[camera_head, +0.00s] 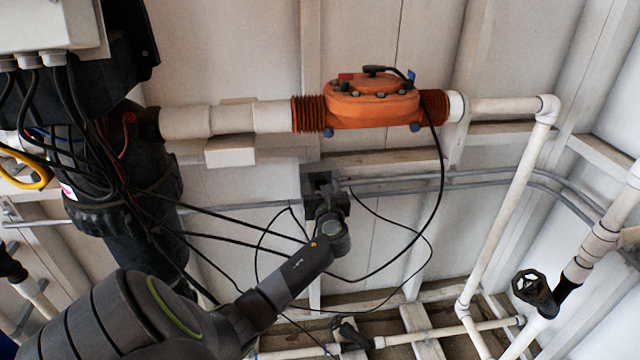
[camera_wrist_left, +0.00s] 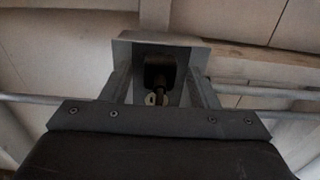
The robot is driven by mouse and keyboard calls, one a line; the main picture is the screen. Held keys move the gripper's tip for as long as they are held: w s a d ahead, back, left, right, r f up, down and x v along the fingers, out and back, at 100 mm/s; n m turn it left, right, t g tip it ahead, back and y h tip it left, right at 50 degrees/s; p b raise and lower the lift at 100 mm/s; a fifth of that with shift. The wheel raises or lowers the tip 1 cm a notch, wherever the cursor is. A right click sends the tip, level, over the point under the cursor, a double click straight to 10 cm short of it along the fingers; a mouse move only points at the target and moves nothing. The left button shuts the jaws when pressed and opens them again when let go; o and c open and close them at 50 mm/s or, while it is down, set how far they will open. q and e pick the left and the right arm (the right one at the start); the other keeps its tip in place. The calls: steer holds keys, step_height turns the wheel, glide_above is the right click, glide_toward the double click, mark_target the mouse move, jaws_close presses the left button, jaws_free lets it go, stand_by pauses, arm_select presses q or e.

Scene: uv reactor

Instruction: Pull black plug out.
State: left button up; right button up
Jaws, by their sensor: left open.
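A dark grey outlet box (camera_head: 313,174) is on the wall below the orange reactor; in the left wrist view the grey box (camera_wrist_left: 122,50) is straight ahead. The black plug (camera_wrist_left: 158,70) sits inside the box opening in the left wrist view, with a small pale part at its near end. In the head view my gripper and wrist cover most of the box, and I cannot clearly make out the plug. My left gripper (camera_head: 325,198) is at the box, open. In the left wrist view its fingers stand on either side of the plug, with gaps visible. My right gripper is not in view.
An orange reactor (camera_head: 372,103) joins white pipes above the box. Black cables (camera_head: 440,190) loop down from it and around my left arm. Grey conduits (camera_head: 400,178) run along the wall. A black valve handle (camera_head: 535,290) is at the lower right.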

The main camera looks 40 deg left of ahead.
arm_select(q)
steer(key=shift+p, duration=0.6)
stand_by(1.1)
jaws_close()
steer(key=shift+p+v, duration=1.45)
steer(key=shift+v, duration=1.55)
